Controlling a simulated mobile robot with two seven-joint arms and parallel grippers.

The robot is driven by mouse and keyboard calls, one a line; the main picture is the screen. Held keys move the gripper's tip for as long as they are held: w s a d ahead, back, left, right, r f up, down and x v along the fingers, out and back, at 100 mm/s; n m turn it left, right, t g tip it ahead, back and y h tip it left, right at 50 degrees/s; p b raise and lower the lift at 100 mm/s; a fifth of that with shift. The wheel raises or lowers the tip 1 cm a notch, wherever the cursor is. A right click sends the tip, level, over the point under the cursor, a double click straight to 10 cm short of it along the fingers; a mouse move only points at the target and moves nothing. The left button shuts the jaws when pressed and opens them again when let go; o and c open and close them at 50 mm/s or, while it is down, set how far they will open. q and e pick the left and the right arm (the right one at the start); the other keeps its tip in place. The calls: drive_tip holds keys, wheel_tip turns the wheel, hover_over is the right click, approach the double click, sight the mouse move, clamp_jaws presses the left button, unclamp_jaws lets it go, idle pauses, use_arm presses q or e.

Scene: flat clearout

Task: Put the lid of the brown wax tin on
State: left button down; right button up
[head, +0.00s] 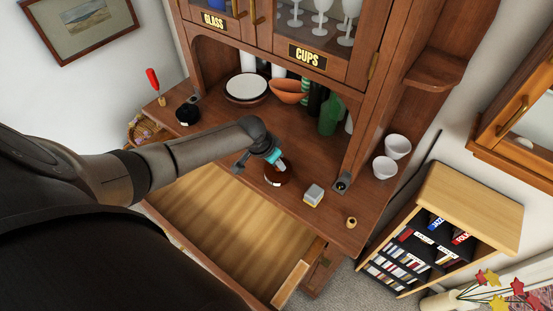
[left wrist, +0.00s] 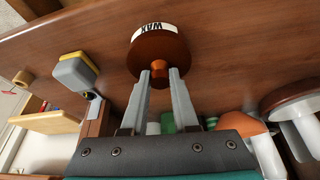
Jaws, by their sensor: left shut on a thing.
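The brown wax tin (head: 274,178) stands on the wooden cabinet top near its front edge. Its white band reading WAX shows in the left wrist view (left wrist: 154,29). The brown round lid (left wrist: 160,47) with a small knob (left wrist: 159,70) covers the tin's top in that view. I cannot tell whether it is fully seated or a little above. My left gripper (head: 272,160) comes down over the tin from the left. Its two fingers (left wrist: 160,80) are shut on the lid's knob. My right gripper is not in view.
A grey and yellow block (head: 313,195) and a small wooden ring (head: 351,222) sit right of the tin. Plates (head: 246,87), an orange bowl (head: 289,91) and a green bottle (head: 328,118) stand behind. An open drawer (head: 230,225) juts out below the front edge.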

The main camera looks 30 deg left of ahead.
use_arm(q)
drive_tip(key=c, duration=0.6)
unclamp_jaws()
drive_tip(key=shift+r, duration=0.1)
drive_tip(key=p+v, duration=0.1)
drive_tip(key=v, duration=1.4)
drive_tip(key=shift+p, duration=0.3)
drive_tip(key=shift+s, duration=0.1)
